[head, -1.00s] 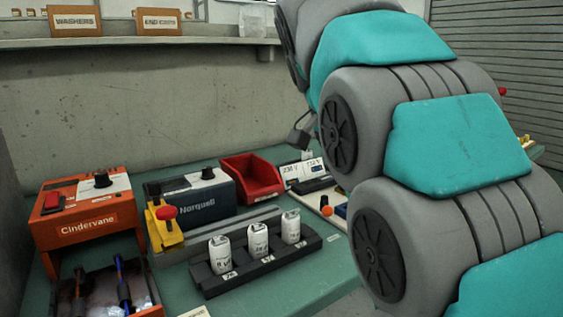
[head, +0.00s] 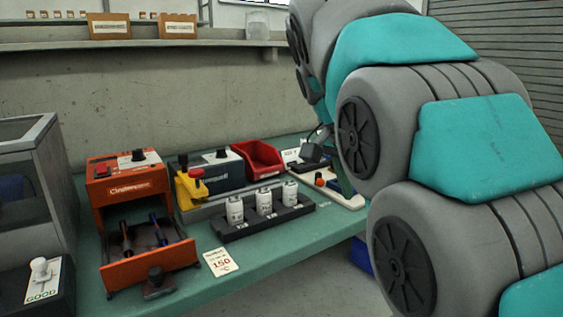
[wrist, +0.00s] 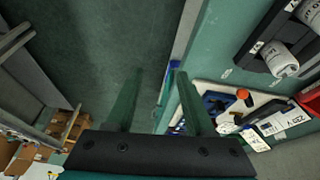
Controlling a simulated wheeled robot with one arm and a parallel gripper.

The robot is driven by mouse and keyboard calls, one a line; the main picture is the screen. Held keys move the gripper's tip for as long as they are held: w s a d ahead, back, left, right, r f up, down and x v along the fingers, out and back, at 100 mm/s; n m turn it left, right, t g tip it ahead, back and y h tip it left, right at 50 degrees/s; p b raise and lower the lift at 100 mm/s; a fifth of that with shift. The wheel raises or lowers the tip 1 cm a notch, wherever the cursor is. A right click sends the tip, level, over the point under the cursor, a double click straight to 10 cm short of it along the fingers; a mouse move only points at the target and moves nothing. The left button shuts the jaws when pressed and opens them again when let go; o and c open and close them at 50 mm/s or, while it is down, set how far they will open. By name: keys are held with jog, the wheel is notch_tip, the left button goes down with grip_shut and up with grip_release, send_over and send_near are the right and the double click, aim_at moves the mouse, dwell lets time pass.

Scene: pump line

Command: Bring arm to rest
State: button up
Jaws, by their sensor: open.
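My gripper (wrist: 159,74) is open and empty in the wrist view, its two green fingers apart. It points down past the edge of the green bench, with grey floor below and between the fingers. In the head view my grey and teal arm fills the right side and hides most of the gripper.
The green bench (head: 278,247) holds an orange Cindervane unit (head: 130,178) with an open drawer, a dark blue unit (head: 218,173), a red bin (head: 258,160) and a black rack (head: 265,222) with three white cylinders. A grey box (head: 35,190) stands at left. Open floor lies in front.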

jog(key=s+f+n+g+y, duration=0.1)
jog(key=s+f+n, duration=0.4)
jog(key=s+f, duration=0.9)
jog(key=s+d+f+n+g+y, duration=0.1)
jog(key=s+f+n, duration=0.4)
jog(key=s+f, duration=0.8)
jog(key=shift+s+d+f+g+y, duration=0.25)
jog(key=shift+s+f+g+y, duration=0.1)
jog(key=shift+s+g+y, duration=0.5)
jog(key=shift+w+a, duration=0.1)
jog(key=shift+w, duration=0.05)
jog(key=shift+c, duration=0.3)
